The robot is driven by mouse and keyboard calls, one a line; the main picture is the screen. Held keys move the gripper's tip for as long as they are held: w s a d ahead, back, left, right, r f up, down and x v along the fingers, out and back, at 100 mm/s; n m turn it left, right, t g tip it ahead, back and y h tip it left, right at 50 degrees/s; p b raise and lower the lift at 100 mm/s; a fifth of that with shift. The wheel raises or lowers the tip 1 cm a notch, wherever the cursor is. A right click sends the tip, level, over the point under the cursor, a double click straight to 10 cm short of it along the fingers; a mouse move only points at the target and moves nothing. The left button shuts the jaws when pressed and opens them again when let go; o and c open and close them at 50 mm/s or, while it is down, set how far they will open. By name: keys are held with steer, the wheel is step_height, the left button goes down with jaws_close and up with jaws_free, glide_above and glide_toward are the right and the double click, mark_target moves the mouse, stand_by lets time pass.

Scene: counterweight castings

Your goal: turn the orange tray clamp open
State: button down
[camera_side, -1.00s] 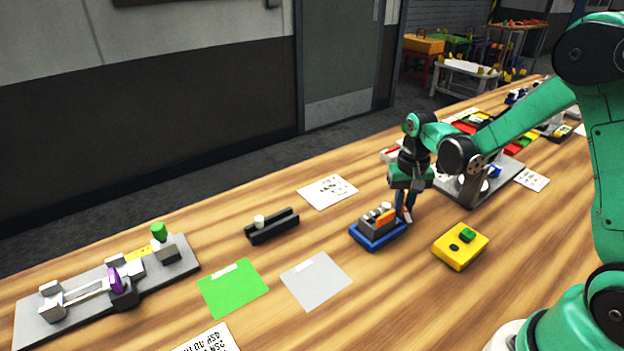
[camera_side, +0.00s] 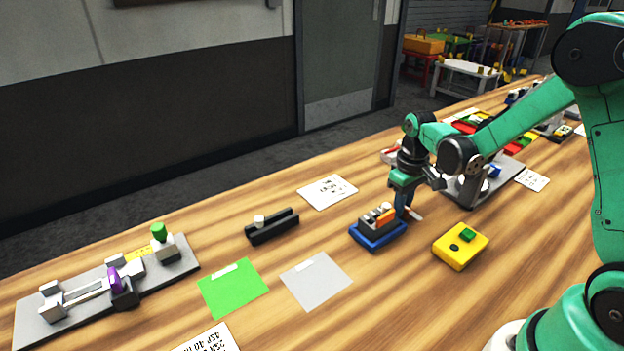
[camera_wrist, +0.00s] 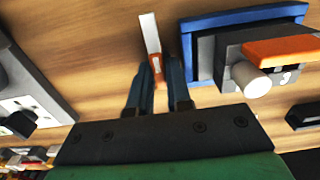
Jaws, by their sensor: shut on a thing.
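A blue tray (camera_side: 378,242) stands on the table with a grey block (camera_side: 374,224) on it. An orange bar (camera_side: 386,216) lies across the block's near right part; in the wrist view the orange bar (camera_wrist: 285,46) is at the upper right. My gripper (camera_side: 403,213) is low beside the tray's right end, clear of the orange bar. Its fingers (camera_wrist: 157,82) are shut on a thin white-and-orange piece (camera_wrist: 150,35). The piece's white end sticks out past the fingertips, apart from the tray's blue edge. I cannot tell whether the piece touches the table.
A yellow box (camera_side: 460,247) with a green button stands right of the tray. A black slotted holder (camera_side: 272,229) is to the left, with a grey sheet (camera_side: 316,281) and a green sheet (camera_side: 233,288) nearer. A grey fixture (camera_side: 480,192) stands behind my gripper.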

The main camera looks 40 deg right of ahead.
stand_by(0.4)
steer(key=c, duration=1.1)
jaws_free()
steer(key=shift+r, duration=2.8)
steer(key=a+r+t, duration=0.1)
steer(key=s+a+r+t, duration=0.1)
steer(key=a+r, duration=0.2)
steer(key=r, duration=0.1)
steer(key=shift+s+a+t+h, duration=0.3)
steer(key=shift+s+a+t, duration=0.1)
steer(key=s+a+r+t, duration=0.2)
steer(key=s+a+t, duration=0.2)
steer(key=a, duration=0.2)
steer(key=shift+s+r, duration=0.15)
steer(key=shift+s, duration=0.05)
